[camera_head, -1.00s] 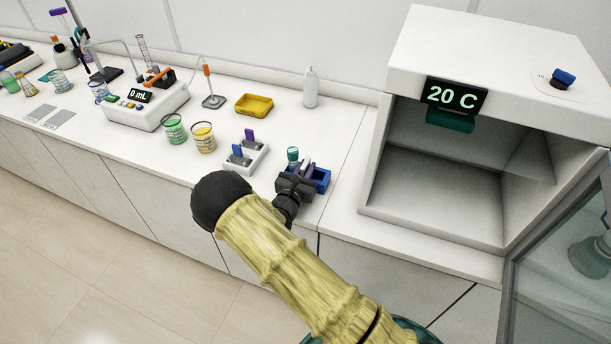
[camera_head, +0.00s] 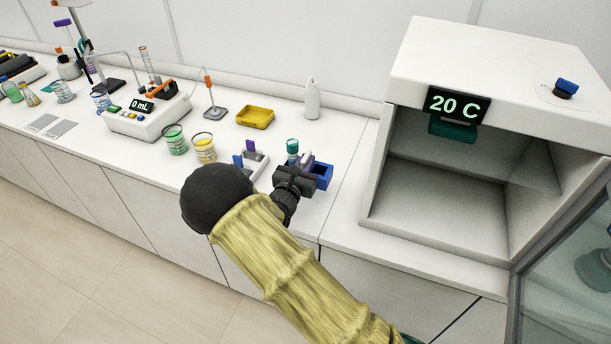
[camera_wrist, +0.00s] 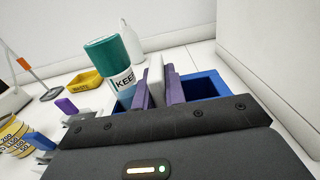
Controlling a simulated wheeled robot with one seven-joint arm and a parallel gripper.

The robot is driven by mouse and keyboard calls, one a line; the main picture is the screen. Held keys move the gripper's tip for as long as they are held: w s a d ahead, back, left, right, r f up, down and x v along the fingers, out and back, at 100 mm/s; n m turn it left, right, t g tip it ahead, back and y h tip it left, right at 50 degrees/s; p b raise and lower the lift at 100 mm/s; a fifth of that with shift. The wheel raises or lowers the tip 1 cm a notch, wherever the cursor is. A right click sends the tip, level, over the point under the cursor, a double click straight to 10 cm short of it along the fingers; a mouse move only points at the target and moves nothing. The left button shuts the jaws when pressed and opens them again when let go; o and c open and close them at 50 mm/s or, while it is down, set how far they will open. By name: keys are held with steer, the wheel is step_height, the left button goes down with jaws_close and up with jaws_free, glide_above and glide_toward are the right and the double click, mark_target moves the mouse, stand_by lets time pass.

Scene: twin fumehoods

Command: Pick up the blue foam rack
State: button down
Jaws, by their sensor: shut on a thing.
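The blue foam rack (camera_head: 322,175) is at the front of the bench, left of the white heated cabinet, and appears slightly raised. My gripper (camera_wrist: 156,82) is shut on a pale upright part of it, with a purple finger on each side. In the wrist view, blue rack walls (camera_wrist: 203,86) show beside and behind the fingers. A vial with a teal cap (camera_wrist: 106,60) and a label reading "KEE" stands upright at the rack's left. My dark gripper body hides the rack's front and underside.
The white cabinet (camera_head: 392,200) stands open close on the right. A pale rack (camera_head: 262,160) with purple and blue pieces is close on the left. Behind are a yellow tray (camera_head: 256,117) and a white bottle (camera_head: 312,100). Beakers (camera_head: 203,148) stand farther left.

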steer(key=shift+r, duration=1.45)
